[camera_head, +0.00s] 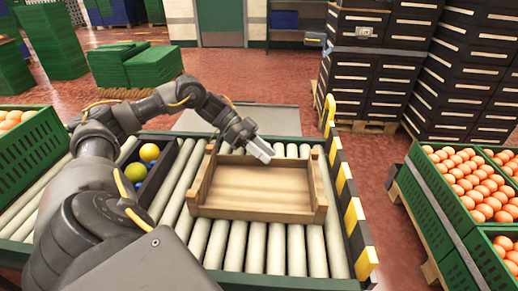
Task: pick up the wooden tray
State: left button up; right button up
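The wooden tray (258,214) lies flat and empty on the roller conveyor, right of the middle of the picture. It has a taller end wall on its left and on its right, with lower walls at the front and back. My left arm comes in from the left and reaches over the conveyor. The gap between the fingers is not clear. My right gripper is not in view.
A dark bin (157,178) with yellow and blue balls sits left of the tray. A yellow-black striped rail (347,195) runs along the conveyor's right side. Green crates of orange round items stand at the left and right edges. Bare rollers (265,248) lie in front of the tray.

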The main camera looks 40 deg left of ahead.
pick_arm(q)
grip_shut()
dwell(0.6)
